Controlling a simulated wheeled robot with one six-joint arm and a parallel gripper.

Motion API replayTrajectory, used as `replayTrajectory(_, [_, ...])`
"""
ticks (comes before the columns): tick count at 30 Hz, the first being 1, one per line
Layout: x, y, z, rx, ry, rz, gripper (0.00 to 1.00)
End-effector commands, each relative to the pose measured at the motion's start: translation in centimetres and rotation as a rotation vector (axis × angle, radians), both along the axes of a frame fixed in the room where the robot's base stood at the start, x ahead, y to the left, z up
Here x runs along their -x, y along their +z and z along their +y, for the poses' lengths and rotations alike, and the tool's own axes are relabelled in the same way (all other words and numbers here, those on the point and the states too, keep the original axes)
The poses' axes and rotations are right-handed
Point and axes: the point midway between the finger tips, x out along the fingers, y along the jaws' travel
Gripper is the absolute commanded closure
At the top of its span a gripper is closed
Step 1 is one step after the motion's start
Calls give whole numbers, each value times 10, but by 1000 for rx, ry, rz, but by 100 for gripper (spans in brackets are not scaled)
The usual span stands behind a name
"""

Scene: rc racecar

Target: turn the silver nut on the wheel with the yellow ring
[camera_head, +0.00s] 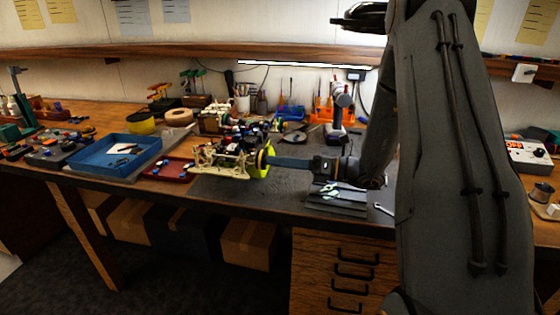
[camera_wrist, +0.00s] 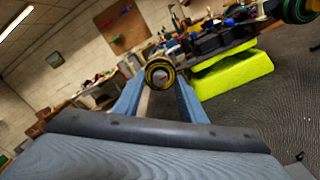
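The wheel with the yellow ring (camera_wrist: 160,68) is dark and faces me in the middle of the wrist view, with a small, pale and reddish hub at its centre. The silver nut cannot be made out clearly there. In the head view this wheel (camera_head: 262,158) is on the near right end of the pale racecar chassis (camera_head: 222,160). My gripper (camera_head: 272,161) points left at the wheel, its tips close to it. In the wrist view its two blue fingers (camera_wrist: 161,88) are apart, one on each side of the wheel's lower part. Whether they touch it cannot be told.
A bright yellow-green block (camera_wrist: 232,75) lies right of the wheel. Left of the car are a red tray (camera_head: 168,174) and a blue tray (camera_head: 92,157). Tools lie on a grey mat (camera_head: 338,208) below my gripper. A cordless drill (camera_head: 340,100) stands behind.

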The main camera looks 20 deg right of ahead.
Motion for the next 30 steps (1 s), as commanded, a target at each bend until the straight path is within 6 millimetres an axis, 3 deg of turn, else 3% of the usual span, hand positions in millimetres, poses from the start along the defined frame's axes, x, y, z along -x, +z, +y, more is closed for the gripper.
replayTrajectory(7, [-1, 0, 1, 0, 0, 0, 63])
replayTrajectory(14, [-1, 0, 1, 0, 0, -1, 100])
replayTrajectory(30, [-1, -1, 0, 74, -1, -128, 100])
